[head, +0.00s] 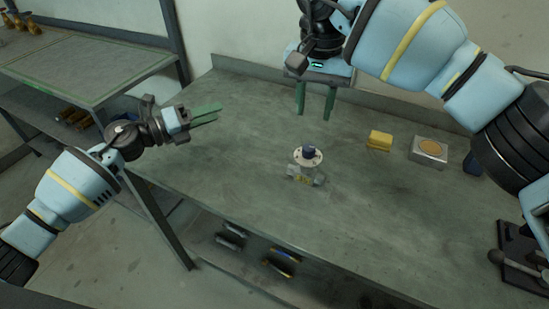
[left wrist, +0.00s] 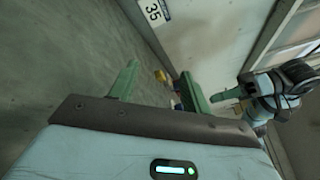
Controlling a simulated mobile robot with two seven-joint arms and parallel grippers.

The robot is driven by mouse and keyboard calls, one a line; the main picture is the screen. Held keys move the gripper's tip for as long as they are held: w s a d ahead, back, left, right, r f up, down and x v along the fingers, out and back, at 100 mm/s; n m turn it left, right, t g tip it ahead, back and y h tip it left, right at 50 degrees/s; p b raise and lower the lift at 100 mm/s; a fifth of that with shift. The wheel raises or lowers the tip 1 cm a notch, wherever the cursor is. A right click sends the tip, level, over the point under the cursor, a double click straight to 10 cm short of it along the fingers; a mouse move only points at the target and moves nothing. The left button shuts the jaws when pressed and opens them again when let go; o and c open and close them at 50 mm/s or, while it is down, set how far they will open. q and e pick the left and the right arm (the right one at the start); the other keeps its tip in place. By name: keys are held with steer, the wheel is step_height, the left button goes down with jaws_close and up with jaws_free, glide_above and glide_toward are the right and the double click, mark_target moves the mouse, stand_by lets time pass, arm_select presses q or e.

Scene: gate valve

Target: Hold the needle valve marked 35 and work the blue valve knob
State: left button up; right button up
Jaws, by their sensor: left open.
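A small metal valve (head: 304,174) with a round pale flange stands upright on the workbench, near the middle of the head view. Its dark blue knob (head: 309,150) is on top. A yellowish mark shows on its body, too small to read. My left gripper (head: 207,114) is open and empty, left of the valve and well apart from it; its green fingers also show in the left wrist view (left wrist: 157,87). My right gripper (head: 315,100) is open and empty, fingers down, above and behind the valve, not touching it.
The workbench (head: 230,150) is clear around the valve. A plate marked 35 (left wrist: 154,12) is on the wall. Tools lie on a lower shelf (head: 280,265).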

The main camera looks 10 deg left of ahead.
mark_target(306, 164)
arm_select(q)
steer(key=s+d+f+m+g, duration=0.1)
steer(key=s+d+m+g, duration=0.1)
steer(key=d+m, duration=0.2)
steer(key=s+d+f+m+g, duration=0.1)
steer(key=s+d+m+g, duration=0.1)
steer(key=d+m, duration=0.3)
steer(key=s+d+f+m+g, duration=0.2)
steer(key=s+d+m, duration=0.1)
steer(key=d+m, duration=0.2)
steer(key=shift+s+d+g, duration=0.15)
steer(key=shift+s+d, duration=0.05)
steer(key=shift+d, duration=0.4)
steer(key=shift+s+d+g, duration=0.15)
steer(key=shift+d, duration=0.45)
steer(key=shift+s+d+f+m+y, duration=0.15)
steer(key=shift+s+d+m+y, duration=0.2)
steer(key=shift+m, duration=0.25)
steer(key=shift+x, duration=3.9)
